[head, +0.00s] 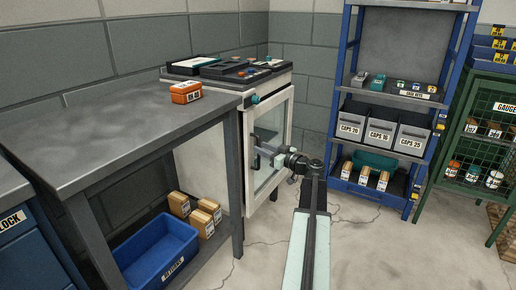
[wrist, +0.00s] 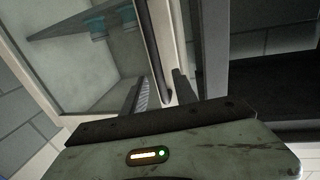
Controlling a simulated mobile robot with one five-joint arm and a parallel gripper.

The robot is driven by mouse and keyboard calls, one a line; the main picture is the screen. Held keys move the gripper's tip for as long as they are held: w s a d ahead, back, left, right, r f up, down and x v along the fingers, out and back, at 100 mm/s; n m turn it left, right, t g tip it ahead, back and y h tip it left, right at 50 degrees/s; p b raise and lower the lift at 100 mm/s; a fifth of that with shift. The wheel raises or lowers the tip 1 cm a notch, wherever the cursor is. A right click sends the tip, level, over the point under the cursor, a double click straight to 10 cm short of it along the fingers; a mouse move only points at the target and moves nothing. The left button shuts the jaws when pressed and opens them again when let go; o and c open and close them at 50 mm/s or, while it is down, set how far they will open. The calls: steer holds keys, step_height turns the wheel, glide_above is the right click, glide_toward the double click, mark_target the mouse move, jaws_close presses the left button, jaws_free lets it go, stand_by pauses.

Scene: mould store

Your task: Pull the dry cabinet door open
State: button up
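The dry cabinet (head: 205,165) is a white box beside the grey bench. Its white-framed glass door (head: 289,112) faces right and looks shut in the head view. A dark upright bar handle (head: 254,150) is on the door's near side; it also shows in the wrist view (wrist: 153,50). My gripper (head: 264,151) is at the handle. In the wrist view, my gripper's two fingers (wrist: 160,88) stand apart, with the lower end of the handle between them. I see gaps beside the bar, so the fingers do not look closed on it.
The grey bench (head: 100,135) stands left of the cabinet, with an orange box (head: 186,92) on top and a blue bin (head: 157,252) below. A blue shelf rack (head: 338,100) and a green mesh cage (head: 462,165) stand right. The floor (head: 365,240) between is clear.

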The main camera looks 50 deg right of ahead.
steer(key=shift+w+a, duration=0.1)
steer(key=shift+w, duration=1.15)
jaws_close()
stand_by(0.4)
